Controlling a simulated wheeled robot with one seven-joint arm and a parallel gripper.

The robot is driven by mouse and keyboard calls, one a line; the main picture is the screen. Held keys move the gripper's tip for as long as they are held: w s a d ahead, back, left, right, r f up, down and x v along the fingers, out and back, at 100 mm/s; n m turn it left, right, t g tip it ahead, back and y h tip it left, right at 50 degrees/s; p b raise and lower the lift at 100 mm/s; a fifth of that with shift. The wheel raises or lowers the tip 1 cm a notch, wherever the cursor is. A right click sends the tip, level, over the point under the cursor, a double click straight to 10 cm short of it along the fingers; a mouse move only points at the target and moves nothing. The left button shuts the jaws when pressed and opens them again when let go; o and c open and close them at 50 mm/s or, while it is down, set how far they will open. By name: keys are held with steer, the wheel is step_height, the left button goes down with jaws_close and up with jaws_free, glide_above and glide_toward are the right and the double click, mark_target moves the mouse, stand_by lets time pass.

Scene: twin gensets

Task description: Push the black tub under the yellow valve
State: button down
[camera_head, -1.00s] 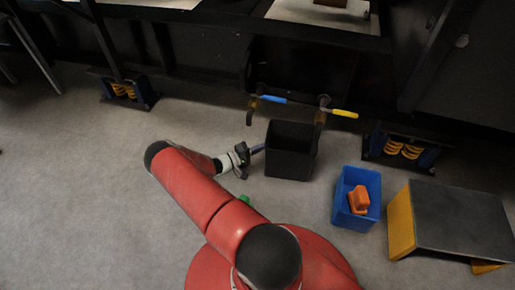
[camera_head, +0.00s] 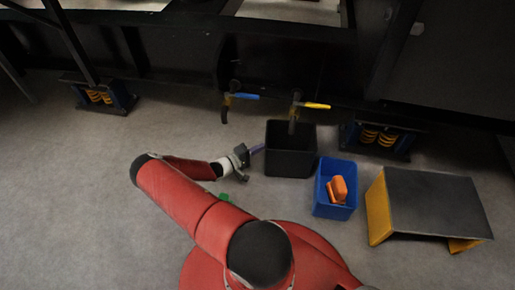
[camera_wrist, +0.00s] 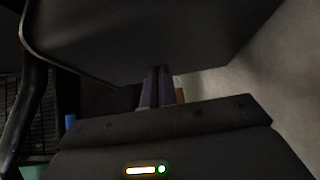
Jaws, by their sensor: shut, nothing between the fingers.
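The black tub (camera_head: 290,165) stands upright on the floor at the centre of the head view. The yellow valve (camera_head: 316,106) is on the dark frame behind it, and its spout (camera_head: 293,122) hangs down over the tub's far rim in the picture. My gripper (camera_head: 259,149) is shut and empty at the tub's left side, with its purple fingertips at or very near the wall; I cannot tell if they touch. In the wrist view my shut fingers (camera_wrist: 154,88) point at a large dark surface, seemingly the tub (camera_wrist: 150,40).
A blue-handled valve (camera_head: 241,96) is left of the yellow one. A blue bin (camera_head: 325,207) holding an orange object (camera_head: 338,189) stands close at the tub's right front. A black-topped yellow step (camera_head: 432,200) is further right.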

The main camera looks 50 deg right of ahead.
steer(key=shift+w, duration=0.1)
steer(key=w, duration=0.1)
steer(key=w+a+b, duration=0.2)
steer(key=shift+w+f, duration=0.15)
steer(key=shift+f, duration=0.15)
steer(key=v, duration=1)
steer(key=shift+r+p, duration=0.25)
steer(key=shift+p, duration=0.1)
